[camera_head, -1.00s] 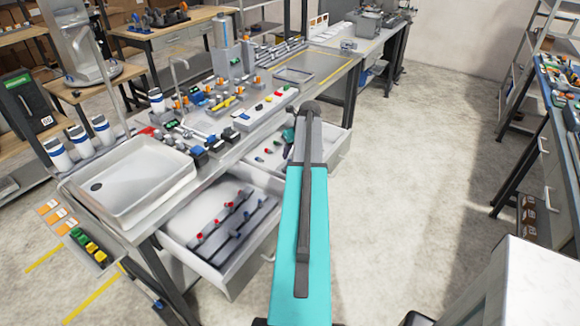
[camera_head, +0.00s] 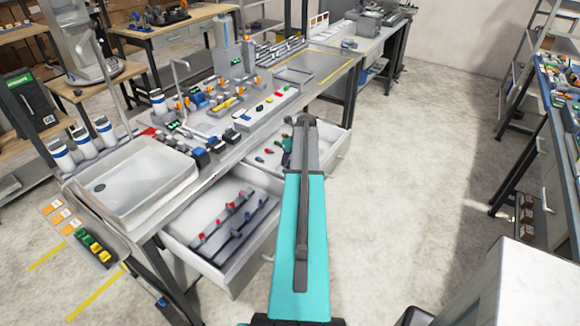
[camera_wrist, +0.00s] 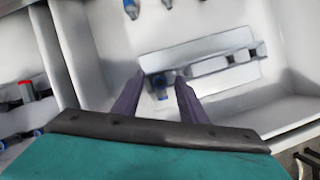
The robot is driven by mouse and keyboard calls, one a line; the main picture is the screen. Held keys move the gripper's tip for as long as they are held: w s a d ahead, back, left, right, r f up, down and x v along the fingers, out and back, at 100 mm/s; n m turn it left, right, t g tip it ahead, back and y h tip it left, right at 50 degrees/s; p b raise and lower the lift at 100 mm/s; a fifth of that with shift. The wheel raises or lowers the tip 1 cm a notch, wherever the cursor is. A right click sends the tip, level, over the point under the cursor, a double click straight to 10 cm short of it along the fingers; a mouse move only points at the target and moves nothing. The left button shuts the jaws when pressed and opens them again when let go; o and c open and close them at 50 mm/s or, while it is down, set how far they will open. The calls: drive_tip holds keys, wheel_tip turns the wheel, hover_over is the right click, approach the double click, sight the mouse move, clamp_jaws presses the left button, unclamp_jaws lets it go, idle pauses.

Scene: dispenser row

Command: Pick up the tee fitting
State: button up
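My gripper (camera_wrist: 162,88) is open in the wrist view, with two dark fingers reaching into a white drawer (camera_wrist: 285,95). A small grey fitting with a blue end (camera_wrist: 160,86) shows between the fingertips, at the edge of a pale grey block (camera_wrist: 215,62). I cannot tell for sure that it is the tee fitting, or whether a finger touches it. More blue-ended fittings (camera_wrist: 131,8) lie at the top of the view. In the head view my arm hides the fingers and part of the open right drawer (camera_head: 335,150), where small fittings (camera_head: 262,158) lie.
A second open drawer (camera_head: 215,270) holds grey rails with red- and blue-ended fittings (camera_head: 230,205). Above stand the bench with a white sink (camera_head: 135,180) and a row of dispensers and parts (camera_head: 215,95). The floor (camera_head: 410,170) to the right is clear.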

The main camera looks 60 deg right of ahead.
idle(0.3)
clamp_jaws()
drive_tip(key=shift+r, duration=0.15)
wheel_tip(320, 180, up, 10)
drive_tip(key=b, duration=0.3)
idle(0.6)
idle(0.5)
